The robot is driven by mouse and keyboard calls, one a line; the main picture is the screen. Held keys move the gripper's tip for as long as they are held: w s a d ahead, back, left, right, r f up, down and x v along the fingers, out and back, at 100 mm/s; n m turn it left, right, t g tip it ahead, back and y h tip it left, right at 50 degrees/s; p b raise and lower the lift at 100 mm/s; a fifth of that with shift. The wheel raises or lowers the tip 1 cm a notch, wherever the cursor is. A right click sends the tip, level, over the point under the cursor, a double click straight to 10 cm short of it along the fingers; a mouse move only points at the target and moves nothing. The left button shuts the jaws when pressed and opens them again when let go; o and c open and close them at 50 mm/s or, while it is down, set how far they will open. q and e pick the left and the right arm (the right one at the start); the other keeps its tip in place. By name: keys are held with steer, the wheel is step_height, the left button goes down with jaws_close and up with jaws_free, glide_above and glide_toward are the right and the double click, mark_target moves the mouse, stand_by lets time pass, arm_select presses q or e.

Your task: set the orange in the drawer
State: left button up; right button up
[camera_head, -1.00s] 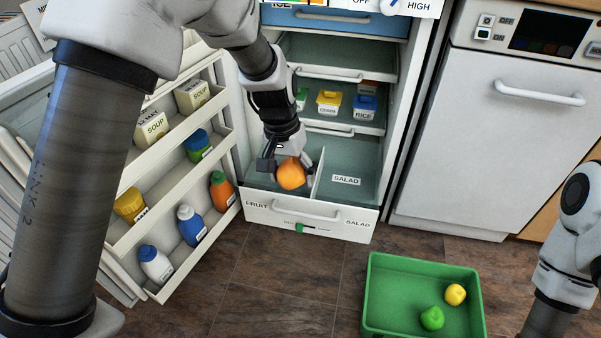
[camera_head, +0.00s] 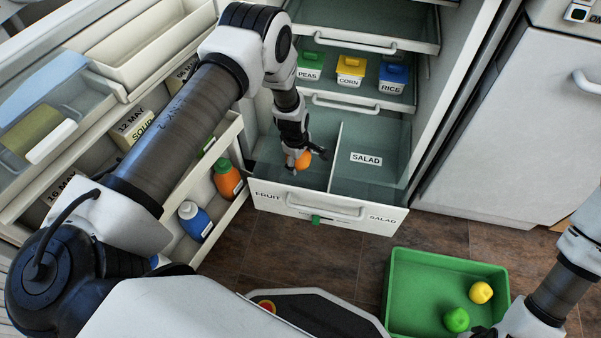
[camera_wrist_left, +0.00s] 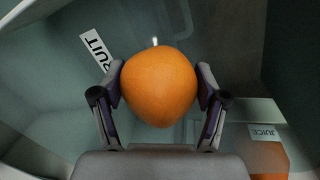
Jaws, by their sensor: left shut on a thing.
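The orange (camera_head: 303,161) is between the fingers of my left gripper (camera_head: 305,158), which is shut on it. The left wrist view shows the orange (camera_wrist_left: 159,86) with one finger pressed to each side. The gripper is in the left, FRUIT compartment of the open drawer (camera_head: 285,197), near its front. A FRUIT label (camera_wrist_left: 100,50) shows past the orange. I cannot tell whether the orange touches the drawer floor. The right compartment, with the SALAD label (camera_head: 367,160), is empty. My right gripper is not in view; only part of that arm shows at the right edge.
A divider (camera_head: 335,155) splits the drawer. Boxes labelled peas (camera_head: 309,67), corn (camera_head: 350,72) and rice (camera_head: 392,79) stand on the shelf above. The open door at left holds bottles, including an orange one (camera_head: 227,178). A green crate (camera_head: 400,290) with two fruits stands on the floor.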

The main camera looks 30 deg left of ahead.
mark_target(301, 178)
arm_select(q)
step_height(301, 178, down, 7)
steer(key=b, duration=0.3)
steer(key=shift+f, duration=0.15)
steer(key=shift+r, duration=0.2)
steer(key=shift+c, duration=0.6)
steer(key=shift+f, duration=0.15)
steer(key=o, duration=1.4)
steer(key=r+p, duration=0.2)
steer(key=r, duration=0.2)
steer(key=s+r+p, duration=0.1)
steer(key=r+p, duration=0.1)
steer(key=r, duration=0.2)
steer(key=r+p, duration=0.2)
steer(key=r, duration=0.2)
steer(key=shift+s+a+r, duration=0.1)
steer(key=shift+s, duration=0.3)
